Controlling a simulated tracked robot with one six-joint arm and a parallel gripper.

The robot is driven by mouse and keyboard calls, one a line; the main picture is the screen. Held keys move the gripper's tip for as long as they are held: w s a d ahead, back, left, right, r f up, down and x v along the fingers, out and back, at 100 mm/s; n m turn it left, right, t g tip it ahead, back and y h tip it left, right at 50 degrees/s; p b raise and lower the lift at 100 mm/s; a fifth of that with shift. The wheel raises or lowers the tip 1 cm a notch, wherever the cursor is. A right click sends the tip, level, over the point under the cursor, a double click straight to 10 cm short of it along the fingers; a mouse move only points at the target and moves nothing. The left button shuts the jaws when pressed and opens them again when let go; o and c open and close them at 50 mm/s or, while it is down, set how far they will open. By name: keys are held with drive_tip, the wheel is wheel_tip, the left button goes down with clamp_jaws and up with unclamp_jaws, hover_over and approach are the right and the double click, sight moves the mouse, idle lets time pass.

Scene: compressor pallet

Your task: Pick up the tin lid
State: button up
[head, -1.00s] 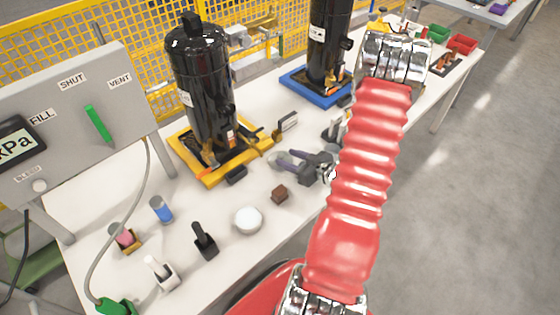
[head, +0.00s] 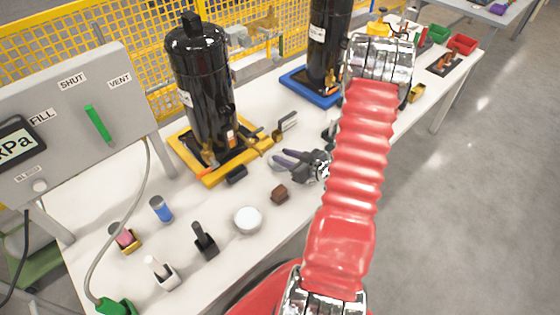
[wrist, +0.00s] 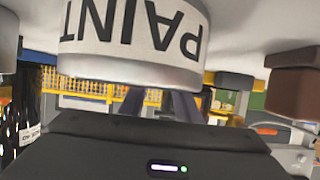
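The tin (wrist: 135,28), with an upside-down PAINT label, fills the top middle of the wrist view. Its lid (wrist: 130,72) shows as a silver-grey band at the tin's lower edge in that picture. In the head view, a pale rounded shape (head: 274,163), likely the tin top, is partly hidden by my gripper (head: 283,158). My gripper's two purple-grey fingers point left with a gap between them, and nothing is seen held. In the wrist view the fingers (wrist: 182,107) show beyond the lid, partly covered by it. I cannot tell whether they touch it.
A brown block (head: 280,194) and a white round object (head: 248,220) stand nearer the table's front edge. A yellow tray (head: 183,152) with a black cylinder (head: 205,95) stands behind. The gauge panel (head: 75,110) is at left. Bare tabletop (head: 215,200) lies between them.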

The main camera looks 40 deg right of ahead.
clamp_jaws()
idle(0.3)
wheel_tip(320, 180, up, 10)
idle(0.8)
idle(0.4)
